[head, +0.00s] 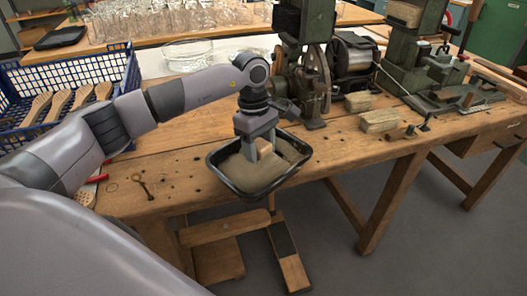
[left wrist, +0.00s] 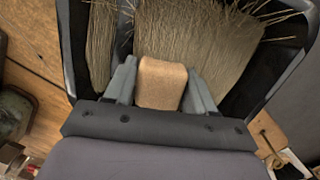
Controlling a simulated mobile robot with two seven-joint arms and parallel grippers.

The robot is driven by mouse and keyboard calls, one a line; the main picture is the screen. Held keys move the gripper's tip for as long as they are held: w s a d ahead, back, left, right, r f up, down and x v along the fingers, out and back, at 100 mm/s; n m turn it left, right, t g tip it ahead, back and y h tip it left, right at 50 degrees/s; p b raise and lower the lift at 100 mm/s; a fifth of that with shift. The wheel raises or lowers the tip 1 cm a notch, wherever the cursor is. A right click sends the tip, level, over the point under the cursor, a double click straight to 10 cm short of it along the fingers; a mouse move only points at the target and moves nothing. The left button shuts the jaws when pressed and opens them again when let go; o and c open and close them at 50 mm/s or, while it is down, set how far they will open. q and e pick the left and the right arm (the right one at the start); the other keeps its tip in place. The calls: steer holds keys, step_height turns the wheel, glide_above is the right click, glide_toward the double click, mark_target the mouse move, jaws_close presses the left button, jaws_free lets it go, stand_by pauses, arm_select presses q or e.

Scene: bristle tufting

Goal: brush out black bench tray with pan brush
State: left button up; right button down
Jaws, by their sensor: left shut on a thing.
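The black bench tray (head: 223,178) sits at the front edge of the wooden workbench, with tan bristle material (head: 285,151) spread inside it. My left gripper (head: 262,152) points down into the tray and is shut on the pale wooden block of the pan brush (head: 265,154). In the left wrist view the wooden block (left wrist: 161,83) is between the two fingers of the gripper (left wrist: 160,88). Bristles (left wrist: 195,40) fan out beyond it over the tray (left wrist: 290,62); I cannot tell which are the brush's and which are loose. My right gripper is not in view.
A blue crate (head: 100,66) with several wooden brushes stands at the left. A green machine (head: 303,60) stands right behind the tray. Wooden blocks (head: 380,121) lie to the right. A brass key-like item (head: 143,186) and red-handled tool (head: 97,179) lie at the left front.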

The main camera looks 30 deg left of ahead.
arm_select(q)
steer(key=shift+r, duration=0.1)
steer(key=shift+r+p, duration=2.05)
steer(key=shift+r, duration=0.9)
steer(key=shift+r+p, duration=1.05)
steer(key=shift+r, duration=0.5)
